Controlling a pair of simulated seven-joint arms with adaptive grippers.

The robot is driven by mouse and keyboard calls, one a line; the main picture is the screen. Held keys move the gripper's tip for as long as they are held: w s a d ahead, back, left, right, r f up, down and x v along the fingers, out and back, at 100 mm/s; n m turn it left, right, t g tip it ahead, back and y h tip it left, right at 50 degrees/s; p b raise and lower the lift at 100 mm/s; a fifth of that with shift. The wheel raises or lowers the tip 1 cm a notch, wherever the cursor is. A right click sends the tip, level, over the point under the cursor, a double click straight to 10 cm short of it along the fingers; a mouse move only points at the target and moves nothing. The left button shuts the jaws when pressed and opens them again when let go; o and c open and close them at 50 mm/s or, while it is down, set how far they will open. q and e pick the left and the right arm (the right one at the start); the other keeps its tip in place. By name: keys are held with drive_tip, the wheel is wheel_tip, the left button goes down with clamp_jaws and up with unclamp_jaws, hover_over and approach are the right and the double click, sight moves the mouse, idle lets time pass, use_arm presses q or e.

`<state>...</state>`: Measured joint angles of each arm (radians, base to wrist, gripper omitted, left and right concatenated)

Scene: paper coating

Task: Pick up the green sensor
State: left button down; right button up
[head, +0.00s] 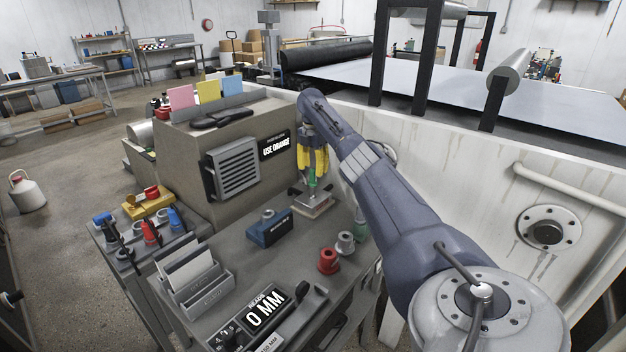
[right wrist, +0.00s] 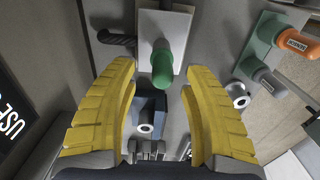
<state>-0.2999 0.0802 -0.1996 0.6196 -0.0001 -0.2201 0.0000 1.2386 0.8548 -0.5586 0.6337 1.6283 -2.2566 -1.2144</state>
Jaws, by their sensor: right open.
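The green sensor (head: 312,182) stands near the grey cabinet, over a small pale plate (head: 312,205). In the right wrist view it is a green rounded cylinder (right wrist: 163,62) in front of that pale plate (right wrist: 181,35). My right gripper (head: 314,162) points down at it, with yellow fingers open. In the right wrist view the sensor shows between the fingertips of my right gripper (right wrist: 159,69), with visible gaps on both sides. Fingers partly hide the sensor's top in the head view. My left gripper is not in view.
A blue block (head: 268,228) stands left of the plate. Red (head: 328,261) and grey (head: 345,242) spools stand at the bench's right side. The cabinet (head: 190,145) rises behind, with a sign (head: 275,145) reading "USE ORANGE". A white machine wall (head: 460,185) borders the right.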

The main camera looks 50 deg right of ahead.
sight(313, 183)
drive_tip(key=shift+s+a+f, duration=0.15)
drive_tip(key=shift+f, duration=2.1)
drive_tip(key=shift+c, duration=0.3)
clamp_jaws()
